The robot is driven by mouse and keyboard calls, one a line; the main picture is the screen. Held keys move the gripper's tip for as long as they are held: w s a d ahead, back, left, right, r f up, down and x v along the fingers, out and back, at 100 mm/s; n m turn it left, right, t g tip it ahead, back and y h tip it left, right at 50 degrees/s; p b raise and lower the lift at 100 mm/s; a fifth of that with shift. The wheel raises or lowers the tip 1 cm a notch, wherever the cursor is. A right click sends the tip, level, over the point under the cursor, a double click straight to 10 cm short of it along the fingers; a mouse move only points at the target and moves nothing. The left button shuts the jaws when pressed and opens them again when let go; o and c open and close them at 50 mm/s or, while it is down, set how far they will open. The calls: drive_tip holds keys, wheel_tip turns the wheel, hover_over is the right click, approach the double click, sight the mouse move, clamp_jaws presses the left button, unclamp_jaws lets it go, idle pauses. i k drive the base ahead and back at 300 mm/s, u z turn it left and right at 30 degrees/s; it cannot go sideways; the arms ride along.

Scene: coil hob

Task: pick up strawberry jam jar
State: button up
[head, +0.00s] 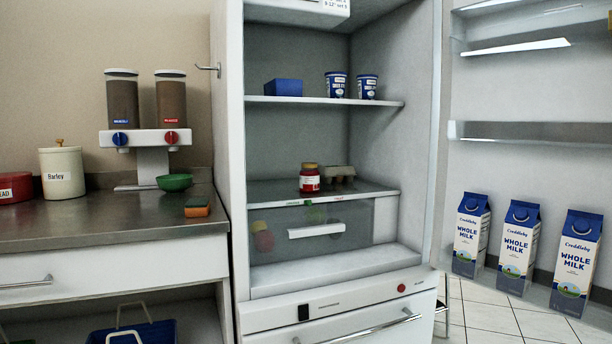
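A small red jar with a yellowish lid (310,179) stands upright on the lower shelf of the open fridge, above the clear drawer. It looks like the strawberry jam jar, but its label is too small to read. A grey egg carton (339,173) is close behind it on the right. My gripper is not in view.
The fridge door stands open at right with several milk cartons (519,247) on its shelf. The upper shelf (330,101) holds a blue box (284,88) and two tubs (336,85). A clear drawer (275,245) sits below the jar. The counter (90,222) is at left.

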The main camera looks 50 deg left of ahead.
sight(309, 173)
drive_tip(key=u, duration=0.5)
drive_tip(key=i, duration=1.4)
drive_tip(key=u, duration=1.9)
drive_tip(key=i, duration=0.9)
drive_tip(key=u, duration=0.95)
